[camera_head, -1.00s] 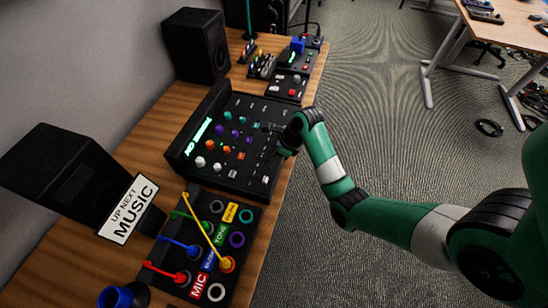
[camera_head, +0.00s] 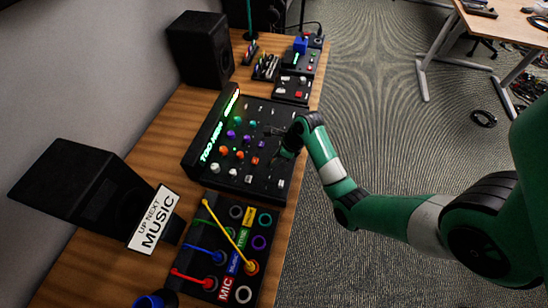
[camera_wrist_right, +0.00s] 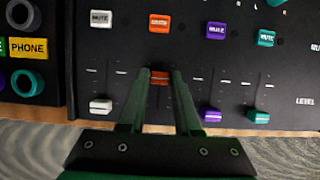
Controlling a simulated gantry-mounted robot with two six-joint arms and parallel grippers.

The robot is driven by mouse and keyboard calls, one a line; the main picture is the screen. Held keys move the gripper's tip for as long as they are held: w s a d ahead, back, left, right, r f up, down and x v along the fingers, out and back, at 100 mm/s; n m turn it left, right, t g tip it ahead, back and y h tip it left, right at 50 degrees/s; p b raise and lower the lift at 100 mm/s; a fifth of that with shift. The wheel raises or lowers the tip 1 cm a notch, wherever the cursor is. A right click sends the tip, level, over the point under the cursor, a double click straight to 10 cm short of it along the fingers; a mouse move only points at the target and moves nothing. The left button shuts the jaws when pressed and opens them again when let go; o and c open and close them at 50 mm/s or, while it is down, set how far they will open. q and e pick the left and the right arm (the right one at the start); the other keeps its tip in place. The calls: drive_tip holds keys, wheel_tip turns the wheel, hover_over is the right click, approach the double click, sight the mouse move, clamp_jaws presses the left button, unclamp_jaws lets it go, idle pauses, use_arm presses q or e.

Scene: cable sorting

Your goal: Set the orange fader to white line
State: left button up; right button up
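The orange fader (camera_wrist_right: 159,78) sits on the black mixer (camera_head: 196,160), in a slot below an orange MUTE button. It is higher along its slot than the white, purple and teal faders beside it. Short white marks (camera_wrist_right: 120,72) flank the slots at about its height. My right gripper (camera_wrist_right: 161,75) has its fingertips close on both sides of the orange fader and looks shut on it; the fingers hide part of it. In the head view, my right gripper (camera_head: 287,151) is over the mixer's right side, and the fader is too small to make out. My left gripper is not in view.
The white fader (camera_wrist_right: 101,106), purple fader (camera_wrist_right: 210,113) and teal fader (camera_wrist_right: 258,117) stand near the gripper. A cable panel (camera_head: 208,212) with plugged cables lies in front of the mixer. Speakers (camera_head: 201,48) stand at the left. Floor is open to the right.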

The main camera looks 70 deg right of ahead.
drive_tip(key=o, duration=0.4)
drive_tip(key=shift+c, duration=0.2)
drive_tip(key=p+v, duration=0.5)
drive_tip(key=v, duration=0.6)
drive_tip(key=shift+r+p, duration=0.3)
drive_tip(key=shift+p, duration=0.1)
